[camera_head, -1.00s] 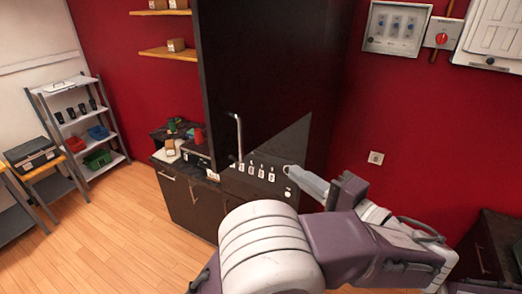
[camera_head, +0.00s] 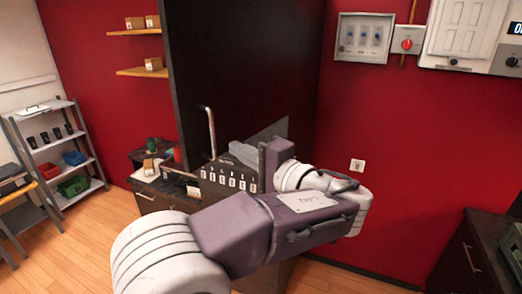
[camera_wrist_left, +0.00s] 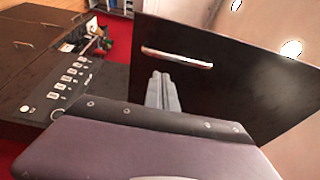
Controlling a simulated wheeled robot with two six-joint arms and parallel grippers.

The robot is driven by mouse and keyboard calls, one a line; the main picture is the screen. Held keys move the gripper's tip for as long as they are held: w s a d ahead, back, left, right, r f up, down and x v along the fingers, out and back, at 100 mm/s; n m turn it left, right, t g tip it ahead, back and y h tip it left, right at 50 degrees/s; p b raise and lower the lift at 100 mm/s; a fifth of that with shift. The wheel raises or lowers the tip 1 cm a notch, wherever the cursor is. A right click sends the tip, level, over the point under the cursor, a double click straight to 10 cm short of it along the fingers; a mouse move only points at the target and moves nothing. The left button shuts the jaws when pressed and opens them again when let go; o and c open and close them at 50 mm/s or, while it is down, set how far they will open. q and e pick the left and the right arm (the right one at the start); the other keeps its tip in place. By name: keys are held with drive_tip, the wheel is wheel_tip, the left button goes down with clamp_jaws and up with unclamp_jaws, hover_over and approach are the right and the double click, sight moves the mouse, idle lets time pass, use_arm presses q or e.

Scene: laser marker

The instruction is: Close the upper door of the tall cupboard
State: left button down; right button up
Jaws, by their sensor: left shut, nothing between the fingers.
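The upper door (camera_head: 245,75) is a tall dark panel that stands swung out in the head view. Its metal bar handle (camera_head: 208,130) is near its lower left edge. In the left wrist view the door (camera_wrist_left: 235,85) and its handle (camera_wrist_left: 178,57) are just ahead. My left gripper (camera_head: 243,152) is shut and empty, low in front of the door and right of the handle. In the left wrist view its fingertips (camera_wrist_left: 162,78) overlap the door face just below the handle; I cannot tell whether they touch. My arm hides the lower cupboard. My right gripper is not in view.
A dark panel with a row of white tags (camera_head: 230,182) is below the door. A cluttered low cabinet (camera_head: 150,185) stands to its left, and a metal shelf (camera_head: 60,150) farther left. Switch boxes (camera_head: 362,38) hang on the red wall at right. Floor at left is open.

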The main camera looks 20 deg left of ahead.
use_arm(q)
drive_tip(key=a, duration=0.2)
drive_tip(key=shift+s+a+f+p, duration=0.15)
drive_tip(key=shift+s+a+p, duration=0.15)
drive_tip(key=shift+a, duration=0.05)
drive_tip(key=shift+d, duration=0.15)
